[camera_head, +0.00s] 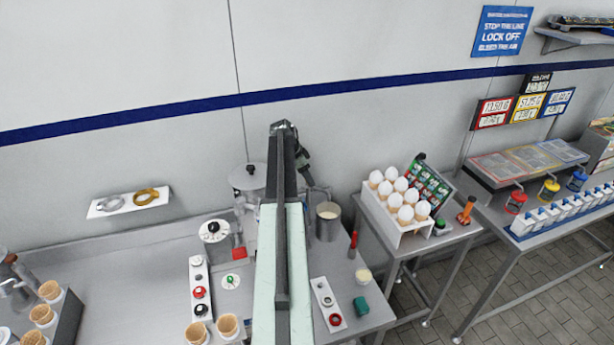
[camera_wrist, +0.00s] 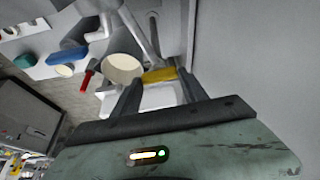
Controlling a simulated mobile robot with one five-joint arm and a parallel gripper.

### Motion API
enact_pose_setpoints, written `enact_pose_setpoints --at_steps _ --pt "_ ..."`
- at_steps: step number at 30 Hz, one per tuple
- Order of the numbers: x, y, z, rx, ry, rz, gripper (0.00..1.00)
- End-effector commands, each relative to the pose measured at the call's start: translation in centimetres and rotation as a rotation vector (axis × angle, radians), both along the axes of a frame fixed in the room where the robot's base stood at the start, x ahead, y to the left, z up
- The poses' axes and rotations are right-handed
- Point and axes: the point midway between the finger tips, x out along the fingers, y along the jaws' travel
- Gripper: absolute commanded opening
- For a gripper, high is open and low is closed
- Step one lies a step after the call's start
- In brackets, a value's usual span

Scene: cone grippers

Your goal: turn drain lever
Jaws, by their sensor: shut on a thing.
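A yellow handle, which looks like the drain lever (camera_wrist: 158,74), lies between the fingertips of my gripper (camera_wrist: 160,79) in the wrist view. My gripper is shut on it. The handle lies crosswise between the two dark fingers. In the head view my arm runs up the middle and hides the lever and much of the machine (camera_head: 248,177), whose round lid shows at the left of the arm. A grey pot with pale contents (camera_head: 328,222) stands just right of the arm. It also shows beside the left finger in the wrist view (camera_wrist: 121,69).
A red-handled tool (camera_head: 353,243), a teal block (camera_head: 361,305) and a switch panel (camera_head: 327,300) sit on the counter. Cones in holders (camera_head: 42,315) are at the left. The wall is close behind.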

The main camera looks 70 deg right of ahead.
Motion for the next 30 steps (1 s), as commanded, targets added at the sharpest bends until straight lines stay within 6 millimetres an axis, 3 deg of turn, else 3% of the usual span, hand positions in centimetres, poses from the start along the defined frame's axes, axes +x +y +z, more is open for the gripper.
enact_pose_setpoints --at_steps 30 --pt "-0.27 0.56 -0.15 0.005 -0.005 0.914 0.1"
